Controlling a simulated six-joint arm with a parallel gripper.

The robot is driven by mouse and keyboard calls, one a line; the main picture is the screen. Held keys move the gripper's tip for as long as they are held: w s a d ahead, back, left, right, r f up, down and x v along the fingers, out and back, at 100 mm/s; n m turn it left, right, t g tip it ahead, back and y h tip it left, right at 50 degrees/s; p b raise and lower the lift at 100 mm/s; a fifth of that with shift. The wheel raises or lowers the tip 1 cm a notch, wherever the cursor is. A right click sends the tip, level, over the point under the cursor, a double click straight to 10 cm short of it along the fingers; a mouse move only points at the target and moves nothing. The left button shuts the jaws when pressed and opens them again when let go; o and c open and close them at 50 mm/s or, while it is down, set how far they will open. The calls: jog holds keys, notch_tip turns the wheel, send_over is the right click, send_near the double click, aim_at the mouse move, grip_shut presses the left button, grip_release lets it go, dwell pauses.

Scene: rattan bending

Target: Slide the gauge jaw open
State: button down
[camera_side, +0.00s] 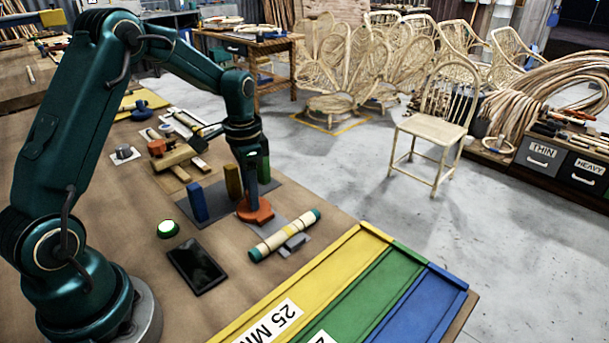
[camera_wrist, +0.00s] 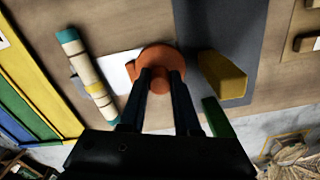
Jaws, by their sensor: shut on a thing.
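My gripper (camera_side: 252,195) (camera_wrist: 161,82) points down at an orange piece (camera_side: 258,214) with a round base and a knob. In the wrist view the fingers are shut on the knob of this orange piece (camera_wrist: 158,56). A pale flat plate (camera_wrist: 118,70) lies under its edge. I cannot tell for certain which part is the gauge jaw. The rod also shows left of my gripper in the wrist view (camera_wrist: 92,85), apart from the fingers.
Blue (camera_side: 198,202), yellow (camera_side: 233,181) and green (camera_side: 264,167) upright blocks stand close to my gripper on a dark grey mat. A dark tablet (camera_side: 197,266) and a green-lit button (camera_side: 167,228) lie left. Yellow, green and blue trays (camera_side: 380,290) fill the front edge.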

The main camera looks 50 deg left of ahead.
jog(key=shift+a, duration=0.35)
jog(key=c, duration=0.6)
grip_release()
jog(key=shift+d, duration=0.1)
jog(key=shift+r, duration=2.6)
